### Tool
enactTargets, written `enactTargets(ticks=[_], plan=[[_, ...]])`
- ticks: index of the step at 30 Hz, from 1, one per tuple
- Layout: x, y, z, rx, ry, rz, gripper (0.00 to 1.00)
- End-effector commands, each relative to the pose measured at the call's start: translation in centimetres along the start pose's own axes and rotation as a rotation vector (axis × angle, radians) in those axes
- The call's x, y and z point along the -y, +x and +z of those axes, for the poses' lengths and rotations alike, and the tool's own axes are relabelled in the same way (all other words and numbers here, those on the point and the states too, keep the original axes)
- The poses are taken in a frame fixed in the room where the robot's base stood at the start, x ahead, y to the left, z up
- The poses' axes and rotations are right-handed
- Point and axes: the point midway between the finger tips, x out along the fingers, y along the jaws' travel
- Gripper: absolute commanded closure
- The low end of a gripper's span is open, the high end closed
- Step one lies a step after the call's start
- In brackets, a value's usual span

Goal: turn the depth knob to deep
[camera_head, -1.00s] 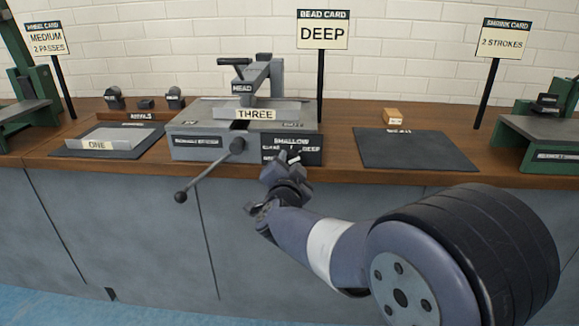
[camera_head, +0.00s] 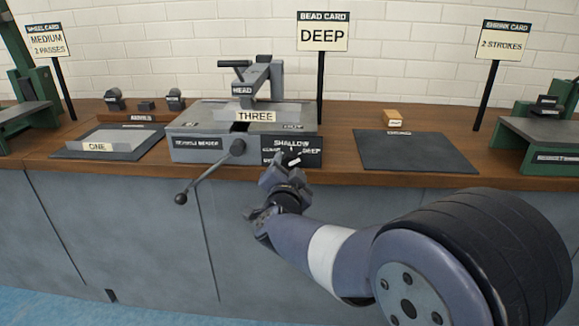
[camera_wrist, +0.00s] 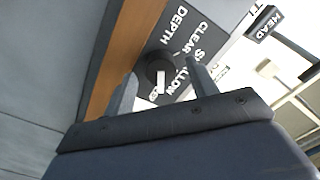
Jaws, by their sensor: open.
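The depth knob (camera_wrist: 157,66) is a dark round knob with a white mark, seen in the wrist view on a black panel lettered DEPTH, CLEAR and SHALLOW. In the head view the panel (camera_head: 312,152) is on the front of the grey bead machine (camera_head: 198,148), with SHALLOW and DEEP readable; my gripper covers most of the knob there. My gripper (camera_wrist: 163,88) is open, its two fingers on either side of the knob in the picture. I cannot tell whether they touch it, nor which setting the mark points at.
A card reading DEEP (camera_head: 323,36) stands behind the machine. A crank handle (camera_head: 183,197) sticks out from the machine's front, left of my gripper. A plate labelled THREE (camera_head: 285,114) lies on the machine. A dark mat (camera_head: 415,152) lies to the right on the wooden bench.

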Motion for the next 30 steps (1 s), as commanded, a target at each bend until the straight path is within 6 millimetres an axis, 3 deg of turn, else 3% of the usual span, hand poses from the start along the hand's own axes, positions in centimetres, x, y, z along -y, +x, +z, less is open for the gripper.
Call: enactTargets(ticks=[9,15,30], plan=[[0.2,-6.1,-0.1,0.003,0.000,-0.002,0.45],[0.2,-8.8,-0.1,0.001,0.001,-0.002,0.45],[0.0,-9.5,0.0,0.000,0.000,0.000,0.45]])
